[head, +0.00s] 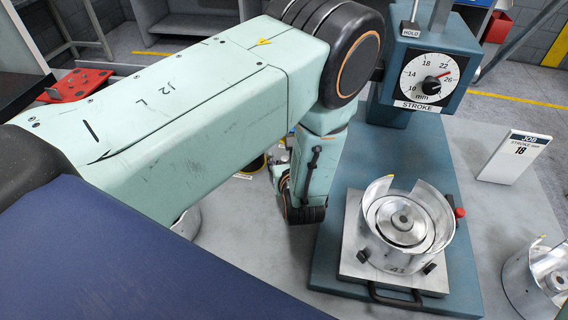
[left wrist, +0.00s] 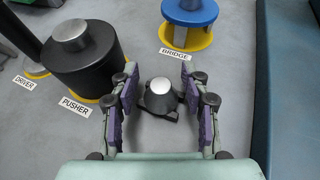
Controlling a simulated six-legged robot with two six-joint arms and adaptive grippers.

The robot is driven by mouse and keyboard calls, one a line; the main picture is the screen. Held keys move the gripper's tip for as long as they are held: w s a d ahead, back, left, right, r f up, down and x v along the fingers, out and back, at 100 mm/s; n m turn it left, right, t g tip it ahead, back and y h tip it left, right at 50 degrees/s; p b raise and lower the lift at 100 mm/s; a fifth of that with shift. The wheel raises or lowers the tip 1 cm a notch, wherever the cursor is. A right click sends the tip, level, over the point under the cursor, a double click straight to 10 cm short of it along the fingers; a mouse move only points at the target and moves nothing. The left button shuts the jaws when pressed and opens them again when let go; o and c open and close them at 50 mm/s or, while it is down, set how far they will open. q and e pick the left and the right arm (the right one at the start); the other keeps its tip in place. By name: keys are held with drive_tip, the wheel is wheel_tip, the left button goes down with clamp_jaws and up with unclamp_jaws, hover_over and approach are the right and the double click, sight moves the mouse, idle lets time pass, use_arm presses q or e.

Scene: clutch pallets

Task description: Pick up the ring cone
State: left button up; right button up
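A short dark cone-shaped piece with a bright metal top, likely the ring cone (left wrist: 160,97), stands on the grey table in the left wrist view. Its label is not visible. My left gripper (left wrist: 158,76) is open, with purple-padded fingers on either side of the piece. I see a gap on both sides, and nothing is held. In the head view my left arm reaches down to the table left of the press, and it hides the fingertips and most of what is there. My right gripper is not in view.
The black pusher (left wrist: 83,66) stands close left of the fingers, the blue bridge (left wrist: 190,14) beyond them. The press (head: 420,72) has a stroke dial; a metal drum (head: 408,228) sits on its plate. A job card (head: 514,158) and another drum (head: 535,285) are at right.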

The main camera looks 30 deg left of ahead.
use_arm(q)
drive_tip(key=shift+s+d+r, duration=0.25)
drive_tip(key=shift+s, duration=0.05)
drive_tip(key=c, duration=0.6)
drive_tip(key=shift+a+f, duration=0.1)
drive_tip(key=shift+f, duration=0.05)
clamp_jaws()
